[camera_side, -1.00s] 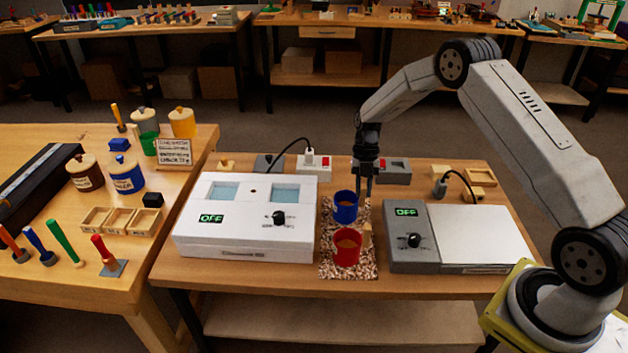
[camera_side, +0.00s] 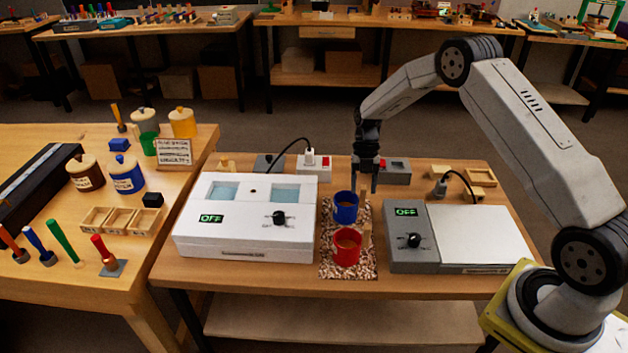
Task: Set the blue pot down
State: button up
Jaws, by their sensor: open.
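The blue pot (camera_side: 345,211) stands upright on the speckled mat (camera_side: 348,271), toward its far end. A wooden handle (camera_side: 364,200) sticks up at its right side. The red pot (camera_side: 346,248) stands on the same mat, nearer the camera, also with a wooden piece at its right. My gripper (camera_side: 364,188) is open, pointing down just above and behind the blue pot's handle. It appears apart from the pot, though the exact gap is hard to judge.
A white bath unit (camera_side: 246,238) reading OFF stands left of the mat. A grey hotplate unit (camera_side: 412,250) reading OFF, with a white plate (camera_side: 480,232), stands right. Behind are a power strip (camera_side: 313,164) and a grey box (camera_side: 396,170). The left bench holds jars and brushes.

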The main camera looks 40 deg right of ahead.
jog(key=v, duration=1.1)
jog(key=shift+r, duration=0.15)
jog(key=shift+a, duration=0.2)
jog(key=s+a+r+m+t+h, duration=0.1)
jog(key=s+a+m+t, duration=0.2)
jog(key=s+a+m, duration=0.4)
jog(key=s+a+m+t+h, duration=0.2)
jog(key=s+a+m, duration=0.6)
jog(key=s+m, duration=0.7)
jog(key=m, duration=0.5)
jog(key=shift+r+t, duration=0.4)
jog(key=shift+s, duration=0.1)
dwell(0.3)
